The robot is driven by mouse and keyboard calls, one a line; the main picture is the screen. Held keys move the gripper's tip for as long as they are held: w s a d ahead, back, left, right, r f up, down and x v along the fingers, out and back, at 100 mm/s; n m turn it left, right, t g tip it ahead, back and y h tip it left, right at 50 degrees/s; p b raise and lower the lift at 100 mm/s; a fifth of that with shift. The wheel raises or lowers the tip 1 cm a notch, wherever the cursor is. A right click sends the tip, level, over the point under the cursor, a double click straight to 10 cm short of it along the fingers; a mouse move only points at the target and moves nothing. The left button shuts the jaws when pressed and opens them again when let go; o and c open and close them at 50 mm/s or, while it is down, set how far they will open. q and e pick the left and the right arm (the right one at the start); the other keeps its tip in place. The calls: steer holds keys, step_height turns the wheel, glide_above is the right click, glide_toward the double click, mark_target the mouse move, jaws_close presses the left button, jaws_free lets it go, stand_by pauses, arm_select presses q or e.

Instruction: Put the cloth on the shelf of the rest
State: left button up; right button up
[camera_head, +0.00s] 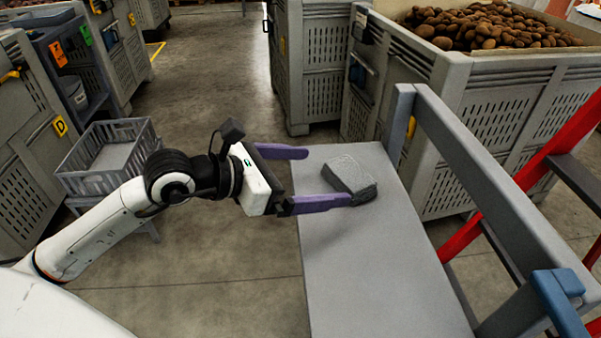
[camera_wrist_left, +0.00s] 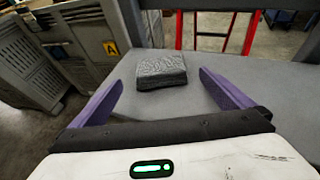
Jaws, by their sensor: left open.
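A grey folded cloth (camera_head: 350,177) lies on the grey shelf of the rest (camera_head: 370,270), near its far end. My left gripper (camera_head: 329,176) is open, with its two purple fingers spread just left of the cloth. The nearer fingertip is very close to the cloth's near corner; I cannot tell whether they touch. In the left wrist view the cloth (camera_wrist_left: 161,71) lies ahead, between and beyond the fingertips (camera_wrist_left: 160,84), flat on the shelf (camera_wrist_left: 150,110). The gap between the fingers is empty. My right gripper is not seen.
A grey rail (camera_head: 490,185) runs along the shelf's right side, with a red ladder-like frame (camera_head: 540,165) beyond. A crate of potatoes (camera_head: 530,95) stands behind right. A grey basket (camera_head: 110,155) stands at left. The shelf's near part is bare.

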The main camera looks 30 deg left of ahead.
arm_select(q)
steer(key=shift+v, duration=1.4)
